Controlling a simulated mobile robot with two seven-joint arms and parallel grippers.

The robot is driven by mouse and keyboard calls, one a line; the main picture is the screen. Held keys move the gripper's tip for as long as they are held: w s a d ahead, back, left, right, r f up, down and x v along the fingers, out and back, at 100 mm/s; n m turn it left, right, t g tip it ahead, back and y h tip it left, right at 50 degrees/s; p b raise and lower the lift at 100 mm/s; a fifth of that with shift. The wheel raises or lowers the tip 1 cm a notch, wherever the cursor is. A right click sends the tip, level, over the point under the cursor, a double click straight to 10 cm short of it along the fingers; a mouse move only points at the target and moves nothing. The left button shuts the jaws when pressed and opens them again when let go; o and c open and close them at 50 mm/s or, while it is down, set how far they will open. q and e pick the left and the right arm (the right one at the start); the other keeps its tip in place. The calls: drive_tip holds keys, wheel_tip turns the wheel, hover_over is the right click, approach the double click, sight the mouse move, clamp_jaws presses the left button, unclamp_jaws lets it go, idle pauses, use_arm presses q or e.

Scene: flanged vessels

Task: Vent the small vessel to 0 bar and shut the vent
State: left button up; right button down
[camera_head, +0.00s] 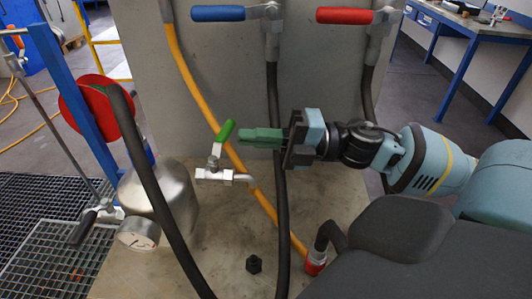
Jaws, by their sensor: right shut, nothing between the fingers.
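The small vessel (180,196) is a steel cylinder at the lower left, partly hidden by a black hose. Its round white gauge (139,234) faces me; the needle is too small to read. A steel valve (213,175), apparently the vent, sits right of the vessel. Its green lever (226,131) points up and slightly right, at an angle to the valve's horizontal pipe. My right gripper (246,137), with green fingers, comes in from the right. It is shut and empty, its tips just right of the green lever, seemingly apart from it. My left gripper is not in view.
A blue-handled valve (218,13) and a red-handled valve (345,15) are on the grey panel above. Black hoses and a yellow hose (190,85) hang in front of it. A black-handled lever (82,228) is left of the vessel.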

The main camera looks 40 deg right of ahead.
use_arm(q)
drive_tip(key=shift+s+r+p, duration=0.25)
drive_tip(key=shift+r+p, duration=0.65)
drive_tip(key=shift+p, duration=0.15)
use_arm(e)
drive_tip(key=s+a, duration=0.4)
drive_tip(key=s, duration=0.3)
drive_tip(key=shift+s+a+r, duration=0.3)
drive_tip(key=shift+s+r, duration=0.1)
drive_tip(key=shift+r, duration=0.05)
